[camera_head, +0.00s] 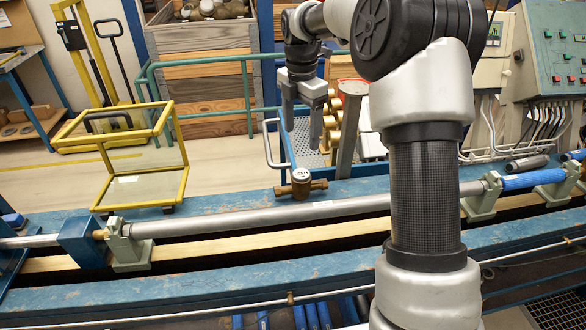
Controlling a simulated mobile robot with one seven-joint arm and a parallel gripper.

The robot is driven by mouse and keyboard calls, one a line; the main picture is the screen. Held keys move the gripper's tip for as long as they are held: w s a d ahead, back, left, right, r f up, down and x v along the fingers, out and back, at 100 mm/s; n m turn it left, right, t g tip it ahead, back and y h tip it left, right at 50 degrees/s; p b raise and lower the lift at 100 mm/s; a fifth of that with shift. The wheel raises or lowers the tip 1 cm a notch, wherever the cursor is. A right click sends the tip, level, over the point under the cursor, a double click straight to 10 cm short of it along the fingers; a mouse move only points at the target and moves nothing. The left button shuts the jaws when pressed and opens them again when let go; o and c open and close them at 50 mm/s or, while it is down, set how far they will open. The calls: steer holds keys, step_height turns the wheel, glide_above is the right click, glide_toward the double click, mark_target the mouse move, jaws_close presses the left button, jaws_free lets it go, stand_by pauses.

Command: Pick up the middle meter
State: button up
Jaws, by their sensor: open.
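A brass meter (301,186) with a round pale top sits on the blue bench ledge, just behind the long grey pipe. Several more brass pieces (335,122) stand close together behind it, beside a grey post; they are partly hidden by the post and my arm. I cannot tell which one is the middle meter. My gripper (302,135) points down with its two grey fingers apart and nothing seen between them. It is above and behind the front meter, just left of the brass pieces, and appears apart from them.
A grey upright post (351,130) and a pale bent handle (274,144) stand close to my gripper. The long grey pipe (250,218) runs along the bench in clamps. A yellow-framed glass guard (140,189) stands at left. A control panel (555,50) is at right.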

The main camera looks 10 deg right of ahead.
mark_target(301, 173)
steer(key=shift+n, duration=0.8)
steer(key=f, duration=0.4)
steer(key=w+f, duration=0.1)
steer(key=f, duration=0.9)
steer(key=shift+w+d+f, duration=0.15)
steer(key=shift+w+f, duration=0.05)
steer(key=shift+f, duration=0.05)
steer(key=shift+w+d+f+p, duration=0.1)
steer(key=shift+w+f+p, duration=0.1)
steer(key=shift+f, duration=0.7)
steer(key=shift+w+d+f+p, duration=0.1)
steer(key=shift+f+p, duration=0.1)
steer(key=shift+f, duration=0.65)
steer(key=shift+w+f+p, duration=0.1)
steer(key=shift+f+p, duration=0.1)
steer(key=shift+f, duration=0.7)
steer(key=c, duration=1.7)
steer(key=shift+r, duration=0.1)
steer(key=shift+c, duration=0.2)
